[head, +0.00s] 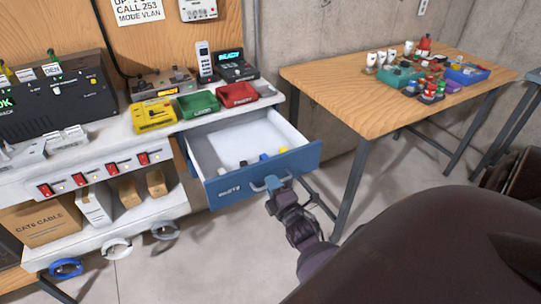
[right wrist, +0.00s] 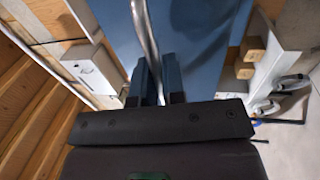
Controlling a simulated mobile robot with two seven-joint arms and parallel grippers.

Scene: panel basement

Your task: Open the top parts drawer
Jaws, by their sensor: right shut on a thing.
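The top parts drawer (head: 232,189) has a blue front and a white inside, and it is pulled well out from under the white bench. A few small parts, yellow, blue and dark, lie inside near its front. My right gripper (head: 277,184) is at the drawer's front and shut on its metal handle (head: 258,187). In the right wrist view the fingers (right wrist: 158,82) close around the handle bar (right wrist: 144,35) in front of the blue drawer face. My left gripper is not in view.
Boxes sit on the shelf below. A wooden table (head: 345,97) with several small items stands at the right. Floor is clear in front of the drawer.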

